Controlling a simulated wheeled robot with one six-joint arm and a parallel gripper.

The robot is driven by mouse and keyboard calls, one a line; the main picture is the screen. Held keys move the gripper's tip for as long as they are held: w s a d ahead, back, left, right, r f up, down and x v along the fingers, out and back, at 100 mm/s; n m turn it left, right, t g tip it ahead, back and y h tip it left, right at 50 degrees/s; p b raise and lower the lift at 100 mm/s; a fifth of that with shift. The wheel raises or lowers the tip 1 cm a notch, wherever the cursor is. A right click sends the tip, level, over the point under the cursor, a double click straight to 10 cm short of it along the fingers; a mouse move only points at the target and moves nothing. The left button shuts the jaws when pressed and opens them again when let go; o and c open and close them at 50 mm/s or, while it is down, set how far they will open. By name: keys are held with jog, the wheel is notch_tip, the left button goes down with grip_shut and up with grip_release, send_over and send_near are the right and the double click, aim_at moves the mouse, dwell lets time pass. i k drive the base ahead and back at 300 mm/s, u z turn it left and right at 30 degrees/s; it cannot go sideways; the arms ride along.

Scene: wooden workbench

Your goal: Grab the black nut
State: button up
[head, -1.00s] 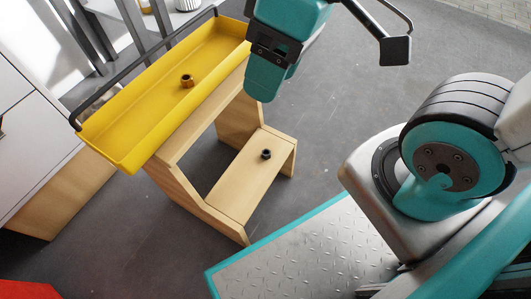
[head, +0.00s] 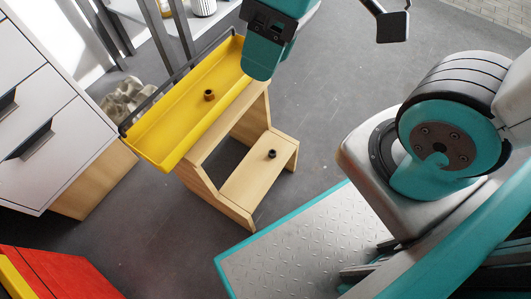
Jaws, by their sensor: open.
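The black nut (head: 272,154) sits on the bare lower step of a wooden step stool (head: 240,190). Another nut (head: 209,95), brown with a dark top, sits in a long yellow tray (head: 157,145) above and left of it. My gripper (head: 393,27) shows only in part at the top edge, right of centre: one black finger on its links. The other finger is out of sight. The jaws are open and apart from both nuts. My teal arm link hangs left of that finger, above the stool in the picture.
A white drawer cabinet (head: 60,95) stands at the left. A red box-like object (head: 60,272) with a yellow edge is at the lower left. A black rail runs along the tray's far side. Grey floor (head: 340,110) lies open right of the stool.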

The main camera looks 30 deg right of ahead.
aim_at(272, 150)
jog(key=u, duration=1.05)
jog(key=k, duration=0.9)
jog(key=z, duration=0.8)
jog(key=i, duration=0.5)
jog(key=u, duration=0.05)
